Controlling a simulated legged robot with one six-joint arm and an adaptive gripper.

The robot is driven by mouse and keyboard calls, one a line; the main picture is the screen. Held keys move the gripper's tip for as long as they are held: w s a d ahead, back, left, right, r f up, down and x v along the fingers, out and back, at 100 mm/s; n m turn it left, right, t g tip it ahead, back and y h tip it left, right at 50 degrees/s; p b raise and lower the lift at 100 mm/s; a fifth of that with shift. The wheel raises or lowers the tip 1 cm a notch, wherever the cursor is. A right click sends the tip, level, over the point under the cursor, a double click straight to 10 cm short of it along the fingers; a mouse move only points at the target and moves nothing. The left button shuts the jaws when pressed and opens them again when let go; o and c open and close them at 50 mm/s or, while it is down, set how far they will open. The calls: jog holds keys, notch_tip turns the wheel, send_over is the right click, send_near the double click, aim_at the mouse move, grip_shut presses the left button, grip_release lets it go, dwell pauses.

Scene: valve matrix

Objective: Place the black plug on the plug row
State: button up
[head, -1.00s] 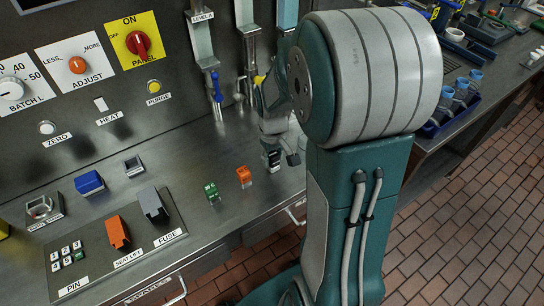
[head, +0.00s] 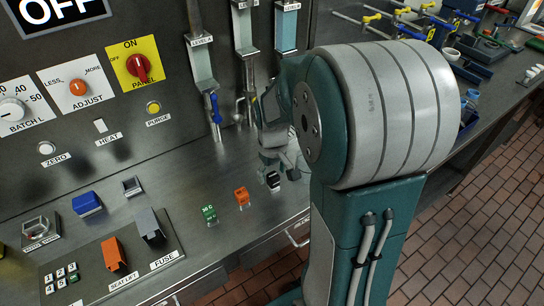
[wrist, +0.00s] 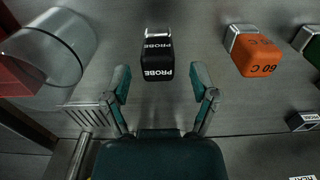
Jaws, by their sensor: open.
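The black plug (head: 273,181) stands on the steel counter at the right end of a line with an orange plug (head: 241,197) and a green plug (head: 209,214). In the wrist view the black plug (wrist: 158,60) reads PROBE and has a bright metal end. The orange plug (wrist: 257,55) is right of it, and the green plug (wrist: 312,45) is cut by the edge. My gripper (wrist: 162,84) is open and empty, its fingers apart on either side just short of the black plug. In the head view my gripper (head: 281,165) is partly hidden by my arm.
A clear cylinder (wrist: 52,48) stands left of the black plug, with a grille (wrist: 88,114) near my left finger. In the head view, a block panel (head: 118,250) is at lower left and levers (head: 215,108) are on the wall behind.

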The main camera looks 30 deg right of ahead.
aim_at(271, 176)
notch_tip(271, 176, up, 10)
jog(key=s+a+r+t, duration=0.5)
jog(key=s+a, duration=0.6)
jog(key=s, duration=0.2)
jog(key=shift+r+t, duration=0.15)
jog(key=shift+t, duration=0.15)
